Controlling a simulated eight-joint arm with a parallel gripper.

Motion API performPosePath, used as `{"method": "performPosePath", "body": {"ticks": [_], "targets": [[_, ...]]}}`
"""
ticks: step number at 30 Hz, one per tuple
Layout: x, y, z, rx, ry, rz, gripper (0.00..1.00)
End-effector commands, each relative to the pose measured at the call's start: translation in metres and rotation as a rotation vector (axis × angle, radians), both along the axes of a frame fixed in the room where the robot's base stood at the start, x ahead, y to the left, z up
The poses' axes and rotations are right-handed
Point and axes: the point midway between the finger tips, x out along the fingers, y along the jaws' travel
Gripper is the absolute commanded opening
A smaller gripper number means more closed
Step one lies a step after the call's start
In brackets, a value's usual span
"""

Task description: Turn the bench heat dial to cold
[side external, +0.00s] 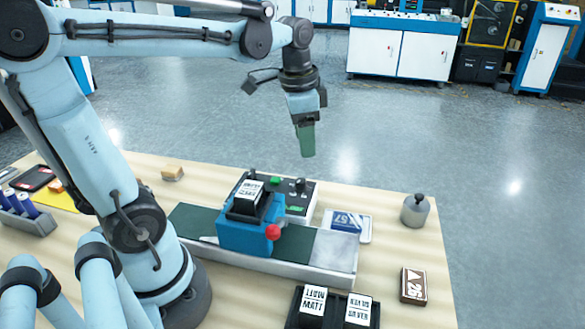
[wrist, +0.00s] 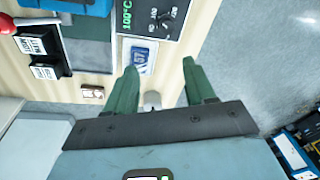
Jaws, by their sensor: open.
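The bench heat control is a dark panel (wrist: 145,8) at the top of the wrist view, with a green display (wrist: 127,15) that appears to read 100°C. The black heat dial (wrist: 160,19) sits beside the display among small pale marks; its exact setting is too small to tell. In the side view the panel (side external: 299,208) stands behind the blue laminator, partly hidden by it. My gripper (side external: 307,153) hangs in the air above and beyond the panel, touching nothing. In the wrist view its two green fingers (wrist: 160,76) are apart with nothing held between them.
The blue laminator (side external: 238,236) with a red knob (side external: 273,232) stands on the bench before the panel. A blue-and-white card pack (side external: 346,224), a grey weight (side external: 415,210), a dark box (side external: 413,285) and black trays (side external: 333,309) lie right. Air around my gripper is clear.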

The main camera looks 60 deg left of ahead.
Motion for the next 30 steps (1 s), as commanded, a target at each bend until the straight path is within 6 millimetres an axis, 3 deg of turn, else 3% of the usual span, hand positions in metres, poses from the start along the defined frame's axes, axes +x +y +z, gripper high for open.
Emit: {"method": "performPosePath", "body": {"ticks": [6,13,30], "targets": [[0.010,0.023,0.006,-0.018,0.127,-0.106,0.54],[0.010,0.026,-0.002,-0.023,0.148,-0.129,0.54],[0.011,0.026,-0.085,-0.023,0.146,-0.128,0.54]]}}
